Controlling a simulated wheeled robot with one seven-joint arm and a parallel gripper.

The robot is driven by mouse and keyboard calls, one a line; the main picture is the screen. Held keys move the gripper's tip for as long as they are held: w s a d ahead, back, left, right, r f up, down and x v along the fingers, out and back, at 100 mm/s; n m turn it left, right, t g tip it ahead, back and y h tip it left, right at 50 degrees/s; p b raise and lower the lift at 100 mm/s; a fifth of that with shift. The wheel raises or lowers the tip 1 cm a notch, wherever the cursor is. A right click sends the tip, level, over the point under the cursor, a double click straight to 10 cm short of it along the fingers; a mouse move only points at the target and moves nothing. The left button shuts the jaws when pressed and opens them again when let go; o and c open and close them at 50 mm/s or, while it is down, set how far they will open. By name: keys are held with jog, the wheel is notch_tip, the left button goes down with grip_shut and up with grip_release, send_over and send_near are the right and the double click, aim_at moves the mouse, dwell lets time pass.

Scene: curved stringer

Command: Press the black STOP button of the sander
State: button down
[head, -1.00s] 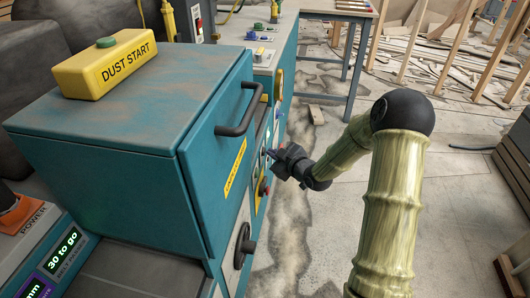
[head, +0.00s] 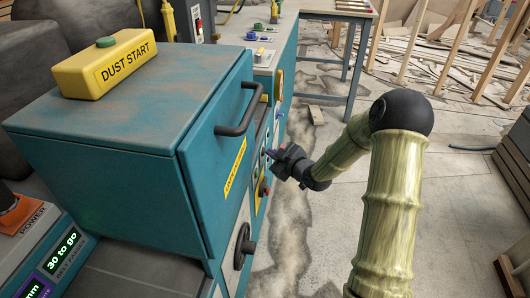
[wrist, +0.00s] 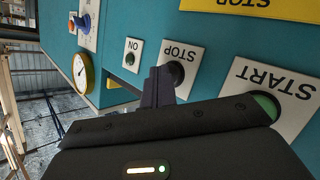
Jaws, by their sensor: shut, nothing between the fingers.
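The black STOP button (wrist: 175,73) sits on a white plate marked STOP on the teal sander panel in the wrist view. My gripper (wrist: 158,84) is shut, with its fingertips right beside the button and partly overlapping it in the picture. I cannot tell whether they touch it. The green START button (wrist: 266,106) is to the right on its own plate, partly behind my gripper body. In the head view my gripper (head: 268,153) is at the machine's right-hand face, and the STOP button cannot be made out there.
A small green ON button (wrist: 130,59), a gauge (wrist: 81,72) and a blue knob (wrist: 81,21) are to the left in the wrist view. A dark handle (head: 243,118) sticks out from the teal cabinet (head: 130,130).

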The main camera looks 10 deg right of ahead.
jog(key=shift+s+d, duration=0.2)
jog(key=shift+d, duration=0.4)
jog(key=d, duration=0.1)
jog(key=s+d, duration=0.1)
jog(key=d, duration=0.1)
jog(key=d+p, duration=0.1)
jog(key=shift+s+d, duration=0.3)
jog(key=shift+d, duration=0.1)
dwell(0.8)
